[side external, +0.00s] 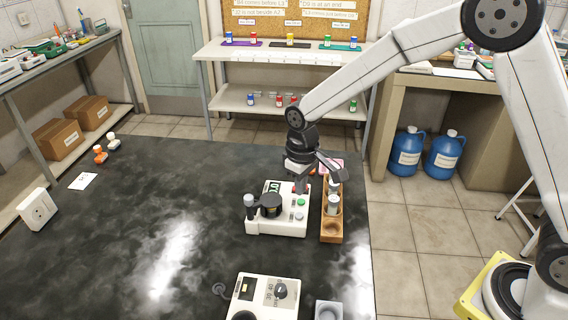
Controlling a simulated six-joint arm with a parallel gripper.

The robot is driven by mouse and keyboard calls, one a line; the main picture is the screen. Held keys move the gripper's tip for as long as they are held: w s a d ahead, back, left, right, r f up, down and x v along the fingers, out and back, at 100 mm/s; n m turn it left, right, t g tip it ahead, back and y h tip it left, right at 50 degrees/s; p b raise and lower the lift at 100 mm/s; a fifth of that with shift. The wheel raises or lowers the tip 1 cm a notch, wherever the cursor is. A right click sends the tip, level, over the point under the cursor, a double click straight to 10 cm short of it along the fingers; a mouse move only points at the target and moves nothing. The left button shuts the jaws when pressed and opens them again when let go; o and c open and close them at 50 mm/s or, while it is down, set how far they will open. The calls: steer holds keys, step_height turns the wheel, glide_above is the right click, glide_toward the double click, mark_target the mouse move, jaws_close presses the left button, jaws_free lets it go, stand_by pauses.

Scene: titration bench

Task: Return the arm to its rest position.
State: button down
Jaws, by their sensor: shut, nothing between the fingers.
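My gripper (302,184) is at the end of my arm, pointing down over the back of a white instrument. It is shut with nothing held. The white instrument (262,228) has a dark round top part, a small display and coloured buttons, and stands on the dark bench. The fingertips are close to the instrument's back right corner. I cannot tell whether they touch it.
A wooden rack (331,238) with several grey-white vials stands just right of the instrument. A second white device (264,298) and a grey block (328,311) are at the front. A white socket box (37,208) and a paper card (83,181) lie at the left. The bench's left middle is clear.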

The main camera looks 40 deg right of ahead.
steer(key=s+d+r+m+t, duration=0.1)
steer(key=s+d, duration=0.4)
steer(key=s, duration=0.3)
steer(key=s+d+r+m+t, duration=0.1)
steer(key=s+d, duration=0.3)
steer(key=s, duration=0.4)
steer(key=shift+s+d+m+t, duration=0.2)
steer(key=shift+d+m+t, duration=0.15)
steer(key=shift+m, duration=0.15)
